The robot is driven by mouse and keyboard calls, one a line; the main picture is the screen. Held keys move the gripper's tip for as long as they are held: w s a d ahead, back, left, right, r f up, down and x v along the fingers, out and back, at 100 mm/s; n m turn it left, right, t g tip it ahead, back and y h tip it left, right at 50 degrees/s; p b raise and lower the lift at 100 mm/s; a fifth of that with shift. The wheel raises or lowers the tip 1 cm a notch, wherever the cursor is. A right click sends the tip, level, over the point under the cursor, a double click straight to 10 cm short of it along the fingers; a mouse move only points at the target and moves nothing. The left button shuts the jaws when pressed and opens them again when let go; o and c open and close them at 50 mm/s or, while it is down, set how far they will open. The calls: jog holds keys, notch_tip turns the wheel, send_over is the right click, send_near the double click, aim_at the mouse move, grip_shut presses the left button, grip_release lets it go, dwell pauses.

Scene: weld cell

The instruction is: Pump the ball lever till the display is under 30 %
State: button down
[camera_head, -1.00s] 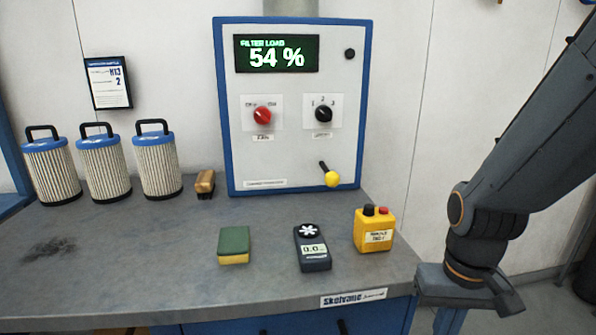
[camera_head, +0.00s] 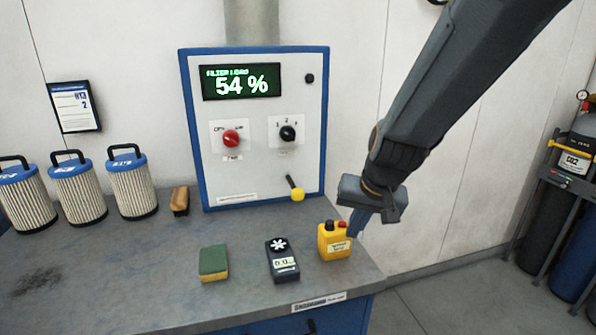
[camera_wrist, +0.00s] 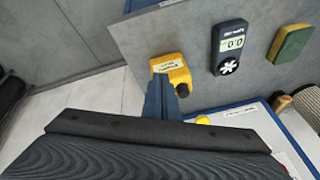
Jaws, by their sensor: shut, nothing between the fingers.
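The control panel (camera_head: 207,150) is a white board with a blue frame at the back of the bench. Its display (camera_head: 240,82) reads "FILTER LOAD 54 %". The ball lever (camera_head: 296,190) is a short black rod with a yellow ball, low on the panel's right, tilted down to the right. A bit of its yellow ball shows in the wrist view (camera_wrist: 203,120). My gripper (camera_head: 357,228) is shut and empty, right of the lever and beside the yellow box's upper right. The wrist view shows its blue fingers (camera_wrist: 160,100) together, overlapping the box in the picture.
The yellow button box (camera_head: 333,243), a handheld meter (camera_head: 282,262) and a green-yellow sponge (camera_head: 213,263) lie along the bench front. A brush (camera_head: 180,201) and several filters (camera_head: 132,188) stand left. Gas cylinders (camera_head: 575,200) stand far right. Bare bench lies before the panel.

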jog(key=w+a+r+m+t+p, duration=0.1)
jog(key=w+a+r+t+p, duration=0.1)
jog(key=w+a+r, duration=0.45)
notch_tip(320, 180, up, 7)
jog(key=m+t+y, duration=0.2)
send_over(299, 192)
jog(key=shift+f, duration=0.2)
jog(key=shift+f, duration=0.2)
notch_tip(299, 192, down, 8)
jog(key=b, duration=0.8)
jog(key=shift+f+b, duration=0.25)
jog(key=shift+b, duration=0.15)
dwell(0.5)
jog(key=shift+f+b, duration=0.45)
jog(key=shift+b, duration=0.1)
